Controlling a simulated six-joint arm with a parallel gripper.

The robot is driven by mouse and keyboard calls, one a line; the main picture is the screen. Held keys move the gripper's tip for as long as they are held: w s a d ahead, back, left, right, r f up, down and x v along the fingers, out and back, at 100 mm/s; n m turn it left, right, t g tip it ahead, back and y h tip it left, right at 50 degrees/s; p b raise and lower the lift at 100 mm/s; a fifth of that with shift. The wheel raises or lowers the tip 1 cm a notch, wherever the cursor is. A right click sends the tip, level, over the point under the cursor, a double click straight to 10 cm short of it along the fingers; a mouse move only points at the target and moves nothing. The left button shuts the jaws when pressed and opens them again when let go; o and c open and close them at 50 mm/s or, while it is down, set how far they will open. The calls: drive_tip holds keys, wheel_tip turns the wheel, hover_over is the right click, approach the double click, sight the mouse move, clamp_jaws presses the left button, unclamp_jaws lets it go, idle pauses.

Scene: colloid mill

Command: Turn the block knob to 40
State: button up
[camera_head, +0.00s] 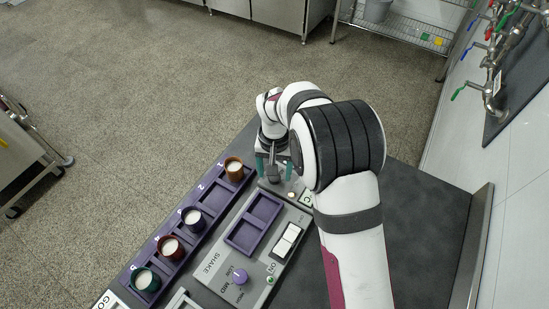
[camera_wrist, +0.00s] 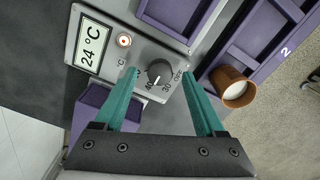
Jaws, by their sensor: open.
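The dark grey block knob (camera_wrist: 160,71) sits on a grey panel in the wrist view, beside a dial with 40, 30 and OFF. A small pale mark shows on the knob's lower side, toward the 40 and 30 labels; its exact setting is too small to read. My gripper (camera_wrist: 159,74) is open, with one teal finger on each side of the knob and gaps between. Whether the fingertips are level with the knob is unclear. In the head view, my gripper (camera_head: 273,167) is over the far end of the panel and the knob is hidden.
A brown cup (camera_wrist: 232,88) stands close to the right finger. Several cups stand in the purple rack (camera_head: 212,206). A purple knob (camera_head: 239,275) and white switch (camera_head: 287,240) are nearer.

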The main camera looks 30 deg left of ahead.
wheel_tip(320, 180, up, 15)
drive_tip(key=shift+f, duration=0.1)
drive_tip(key=s+d+r+m, duration=0.2)
drive_tip(key=s+d, duration=0.1)
drive_tip(key=d, duration=0.5)
drive_tip(key=s+d+r+m+y, duration=0.1)
drive_tip(key=s+d+r+m, duration=0.15)
drive_tip(key=d, duration=0.55)
drive_tip(key=s+d+r+m, duration=0.15)
drive_tip(key=s+d, duration=0.25)
drive_tip(key=d, duration=0.4)
drive_tip(key=s+d+f+m, duration=0.4)
drive_tip(key=s+d, duration=0.1)
drive_tip(key=s, duration=0.5)
drive_tip(key=shift+s+y, duration=0.25)
drive_tip(key=shift+y, duration=0.15)
